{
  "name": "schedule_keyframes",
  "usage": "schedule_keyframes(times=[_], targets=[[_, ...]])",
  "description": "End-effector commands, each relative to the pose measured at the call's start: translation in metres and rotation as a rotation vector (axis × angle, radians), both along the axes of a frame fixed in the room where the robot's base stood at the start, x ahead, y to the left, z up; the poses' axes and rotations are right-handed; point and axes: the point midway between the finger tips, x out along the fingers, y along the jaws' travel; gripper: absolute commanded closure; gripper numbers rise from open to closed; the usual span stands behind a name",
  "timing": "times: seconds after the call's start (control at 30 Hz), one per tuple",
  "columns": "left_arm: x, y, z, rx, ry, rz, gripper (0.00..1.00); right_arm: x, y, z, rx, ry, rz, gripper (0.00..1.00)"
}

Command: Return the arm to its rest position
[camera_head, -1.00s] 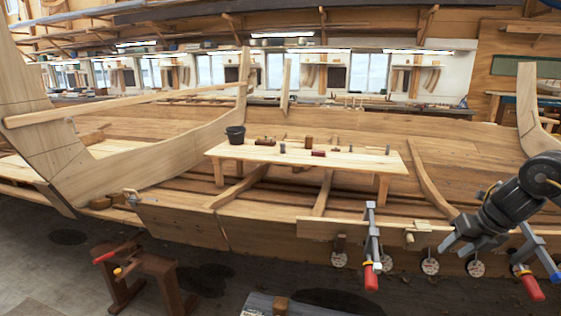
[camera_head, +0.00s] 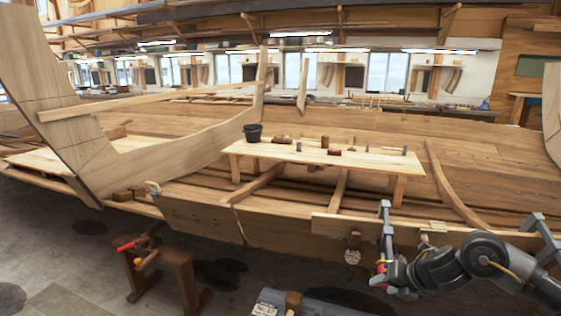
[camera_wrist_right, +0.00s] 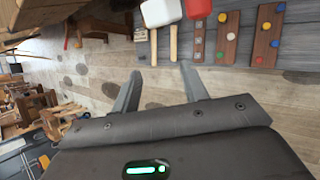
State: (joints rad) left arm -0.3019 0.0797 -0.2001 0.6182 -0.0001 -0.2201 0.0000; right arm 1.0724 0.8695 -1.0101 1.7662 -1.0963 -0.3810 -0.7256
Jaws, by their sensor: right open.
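My right arm comes in from the right in the head view, in front of the hull's near plank (camera_head: 335,226). Its gripper (camera_head: 383,280) is low at the right, beside a grey clamp (camera_head: 386,222) fixed on the plank edge. The gripper overlaps the clamp's lower end, and I cannot tell whether they touch. In the right wrist view the two fingers of the right gripper (camera_wrist_right: 160,80) stand apart with nothing between them. My left gripper is in neither view.
A plank table (camera_head: 330,154) with a dark bucket (camera_head: 252,133) stands inside the hull. A wooden trestle (camera_head: 165,262) stands at the lower left. The wrist view shows a grey bench top (camera_wrist_right: 290,100) with mallets and boards with coloured knobs. Open floor (camera_head: 75,255) lies at left.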

Motion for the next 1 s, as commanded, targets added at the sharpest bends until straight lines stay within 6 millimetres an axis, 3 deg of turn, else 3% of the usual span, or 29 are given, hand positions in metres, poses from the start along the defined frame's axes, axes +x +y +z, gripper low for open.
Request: schedule_keyframes(times=[0.03, 0.1, 0.2, 0.3, 0.37, 0.47, 0.63, 0.8, 1.0], targets=[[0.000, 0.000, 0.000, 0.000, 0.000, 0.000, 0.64, -0.010, 0.032, -0.020, 0.066, 0.003, -0.017, 0.56], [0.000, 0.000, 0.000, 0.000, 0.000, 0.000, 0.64, -0.022, 0.073, -0.036, 0.184, -0.004, -0.086, 0.56], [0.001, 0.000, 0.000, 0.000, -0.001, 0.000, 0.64, -0.044, 0.118, -0.052, 0.367, 0.013, -0.229, 0.56], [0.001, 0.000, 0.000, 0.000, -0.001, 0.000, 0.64, -0.070, 0.146, -0.063, 0.552, 0.061, -0.419, 0.56], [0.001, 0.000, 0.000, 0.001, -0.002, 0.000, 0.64, -0.087, 0.154, -0.070, 0.659, 0.102, -0.558, 0.56], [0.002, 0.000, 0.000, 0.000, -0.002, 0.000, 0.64, -0.118, 0.152, -0.082, 0.817, 0.188, -0.825, 0.56], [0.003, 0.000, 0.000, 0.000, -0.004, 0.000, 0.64, -0.182, 0.120, -0.113, 1.005, 0.350, -1.345, 0.56], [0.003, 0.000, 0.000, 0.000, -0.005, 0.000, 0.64, -0.242, 0.086, -0.138, 1.064, 0.452, -1.741, 0.56], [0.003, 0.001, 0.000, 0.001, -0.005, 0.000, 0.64, -0.307, 0.058, -0.158, 1.064, 0.529, -2.099, 0.56]])
